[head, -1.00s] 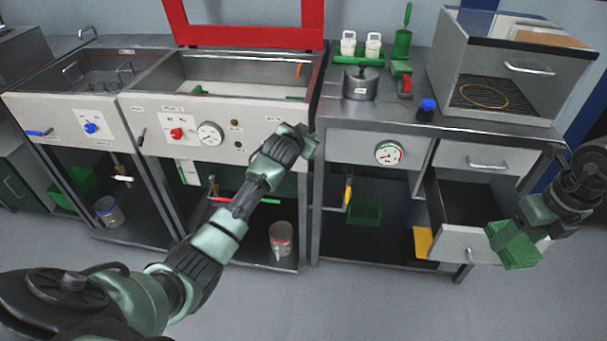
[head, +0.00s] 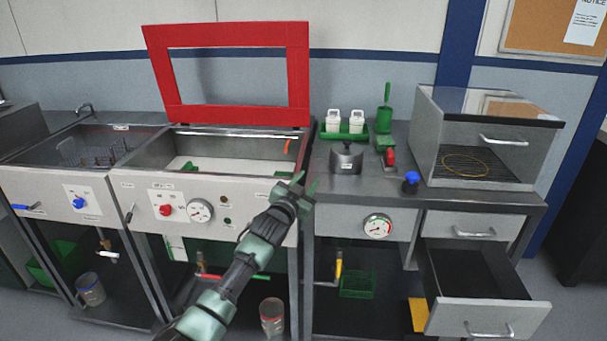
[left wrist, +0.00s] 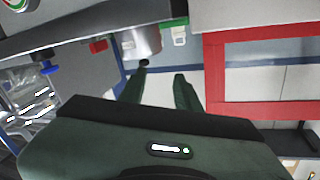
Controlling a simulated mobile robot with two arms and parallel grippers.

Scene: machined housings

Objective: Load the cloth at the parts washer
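The parts washer is a steel sink with a pale front panel (head: 145,203), and its red-framed lid (head: 228,117) stands raised. The lid frame also fills the right of the left wrist view (left wrist: 213,75). A small green item (head: 189,167) lies inside the basin, too small to identify. My left gripper (head: 301,185) is in front of the washer's right front corner. Its two fingers stand apart with nothing between them in the left wrist view (left wrist: 159,84). My right gripper and the folded green cloth are out of view now.
A steel pot (head: 346,158), a green tray (head: 345,133) with two white bottles and a blue-capped item (head: 411,181) stand on the right-hand counter. A glass-fronted cabinet (head: 475,140) is at its end. Below, an open drawer (head: 490,315) juts forward.

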